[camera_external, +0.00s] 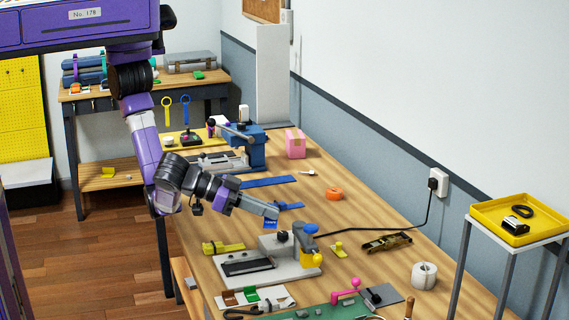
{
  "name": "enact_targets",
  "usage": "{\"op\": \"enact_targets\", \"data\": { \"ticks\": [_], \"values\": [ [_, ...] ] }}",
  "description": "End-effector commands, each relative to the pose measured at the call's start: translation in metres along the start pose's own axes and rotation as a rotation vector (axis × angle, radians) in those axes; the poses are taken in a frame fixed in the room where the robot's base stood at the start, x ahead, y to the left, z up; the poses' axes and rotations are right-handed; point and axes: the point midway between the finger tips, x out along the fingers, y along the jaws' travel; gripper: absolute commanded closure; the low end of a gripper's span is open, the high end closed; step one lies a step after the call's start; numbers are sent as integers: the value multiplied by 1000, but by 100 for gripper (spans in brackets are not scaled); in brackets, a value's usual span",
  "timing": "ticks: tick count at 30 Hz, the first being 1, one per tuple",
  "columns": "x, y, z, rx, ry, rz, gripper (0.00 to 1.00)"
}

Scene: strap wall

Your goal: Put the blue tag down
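The blue tag (270,224) is a small blue piece with pale lettering. It hangs at the tips of my gripper (270,212), above the long wooden bench (225,268). The fingers look closed on its upper part, which they hide. My arm reaches in from the left, and the gripper points right and slightly down. The gap between the tag and the bench top is hard to judge from this side.
Blue straps (268,182) lie behind the gripper. A grey fixture with a yellow-tipped clamp (290,258) stands in front. A blue vise (247,150), a pink box (295,143) and an orange roll (334,194) are farther back. A black cable (380,231) crosses the bench.

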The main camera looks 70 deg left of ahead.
Motion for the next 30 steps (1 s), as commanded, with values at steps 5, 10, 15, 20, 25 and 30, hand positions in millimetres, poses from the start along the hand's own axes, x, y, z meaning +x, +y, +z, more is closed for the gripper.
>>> {"op": "enact_targets", "data": {
  "ticks": [5, 10, 15, 20, 25, 30],
  "values": [
    [7, 0, 18, 4, -4, -2, 100],
    [22, -1, 55, 7, -5, -1, 100],
    [38, 0, 93, 6, -4, -1, 100],
    [51, 0, 125, 5, -3, -1, 100],
    [59, 0, 142, 1, -1, 0, 100],
    [62, 0, 151, 2, -1, 0, 100]
  ]
}}
